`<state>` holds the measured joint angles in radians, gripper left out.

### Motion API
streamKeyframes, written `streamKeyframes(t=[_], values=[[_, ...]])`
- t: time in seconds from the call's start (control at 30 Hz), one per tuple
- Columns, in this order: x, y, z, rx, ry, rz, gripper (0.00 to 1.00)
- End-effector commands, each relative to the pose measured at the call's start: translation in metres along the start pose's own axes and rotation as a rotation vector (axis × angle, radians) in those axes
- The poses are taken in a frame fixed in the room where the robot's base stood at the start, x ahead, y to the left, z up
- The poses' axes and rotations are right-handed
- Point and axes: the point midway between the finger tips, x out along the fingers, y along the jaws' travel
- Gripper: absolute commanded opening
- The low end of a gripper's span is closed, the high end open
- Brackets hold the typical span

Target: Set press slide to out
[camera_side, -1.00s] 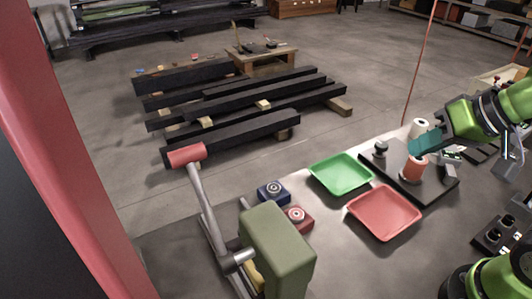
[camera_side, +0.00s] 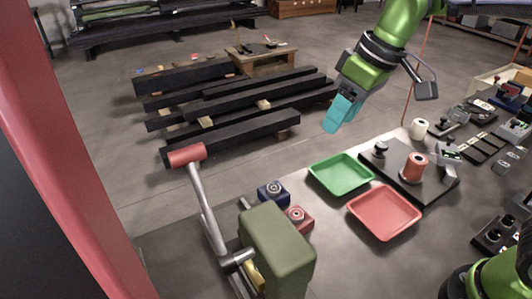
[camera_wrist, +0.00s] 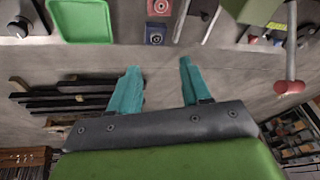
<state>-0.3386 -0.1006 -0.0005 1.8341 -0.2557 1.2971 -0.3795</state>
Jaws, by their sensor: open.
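The press is an olive-green block (camera_side: 278,245) at the front of the table in the side view. A grey lever (camera_side: 204,205) with a red grip (camera_side: 187,155) stands up at its left. A small yellow part (camera_side: 256,272) shows partly behind the block; I cannot tell whether it is the slide. In the wrist view the press (camera_wrist: 260,11) is at the upper right, with its red grip (camera_wrist: 290,87) below it. My gripper (camera_side: 336,118) is raised beyond the green tray, right of the press. Its teal fingers are apart and empty in the wrist view (camera_wrist: 158,78).
A blue button box (camera_side: 273,194) and a red button box (camera_side: 299,219) sit beside the press. A green tray (camera_side: 341,174) and a red tray (camera_side: 384,212) lie to the right. A dark board (camera_side: 434,188) carries an orange spool (camera_side: 413,167). Black beams (camera_side: 240,130) lie beyond the table.

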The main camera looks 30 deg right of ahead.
Motion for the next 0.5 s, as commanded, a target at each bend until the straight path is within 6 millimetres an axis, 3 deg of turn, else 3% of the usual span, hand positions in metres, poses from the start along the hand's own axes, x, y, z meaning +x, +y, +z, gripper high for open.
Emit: streamKeyframes(t=[0.1, 0.2, 0.4, 0.5], values=[[0.029, -0.039, -0.036, -0.192, -0.108, -0.002, 0.48], [0.055, -0.073, -0.056, -0.339, -0.186, -0.001, 0.48], [0.099, -0.128, -0.072, -0.547, -0.294, 0.002, 0.48], [0.111, -0.142, -0.073, -0.598, -0.319, 0.003, 0.48]])
